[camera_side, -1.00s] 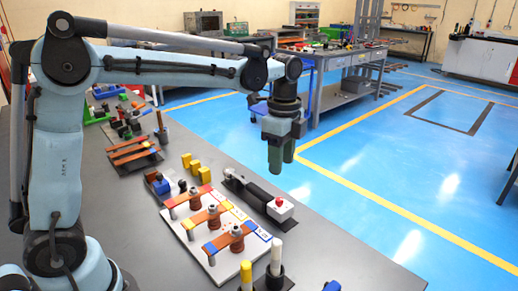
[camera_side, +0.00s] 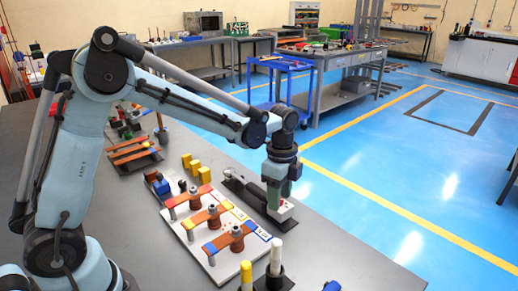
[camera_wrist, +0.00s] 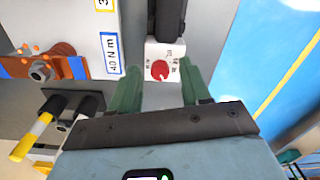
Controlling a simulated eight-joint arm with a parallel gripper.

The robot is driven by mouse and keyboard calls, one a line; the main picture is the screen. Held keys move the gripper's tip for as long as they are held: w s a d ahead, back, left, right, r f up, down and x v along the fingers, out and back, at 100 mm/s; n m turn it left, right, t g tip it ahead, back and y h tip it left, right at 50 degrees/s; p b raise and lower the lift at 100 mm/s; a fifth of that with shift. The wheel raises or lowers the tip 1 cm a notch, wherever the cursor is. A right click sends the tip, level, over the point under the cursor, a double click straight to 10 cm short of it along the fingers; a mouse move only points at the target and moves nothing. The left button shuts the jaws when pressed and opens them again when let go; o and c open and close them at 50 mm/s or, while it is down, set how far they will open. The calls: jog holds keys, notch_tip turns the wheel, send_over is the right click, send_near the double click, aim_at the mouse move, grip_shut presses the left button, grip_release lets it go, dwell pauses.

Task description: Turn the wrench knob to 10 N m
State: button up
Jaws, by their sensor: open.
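The red wrench knob (camera_wrist: 160,70) sits on a white block (camera_wrist: 164,49) at the end of the black wrench (camera_wrist: 168,20). Small printed marks surround the knob in the wrist view, too small to read surely. My gripper (camera_wrist: 160,68) points down over the block, with one green finger on each side of the knob and a gap between them. It is open and empty; whether a finger touches the knob, I cannot tell. In the side view my gripper (camera_side: 274,200) is at the white block (camera_side: 286,211) and hides the knob.
A white board (camera_side: 228,264) with copper-coloured bars and bolts lies left of the wrench. A label reading 40 N m (camera_wrist: 112,53) shows on it. Yellow blocks (camera_side: 204,175) stand behind. Yellow and white handled tools (camera_side: 276,256) stand upright in front. The table's right edge is close.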

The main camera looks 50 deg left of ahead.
jog(key=shift+c, duration=0.5)
grip_shut()
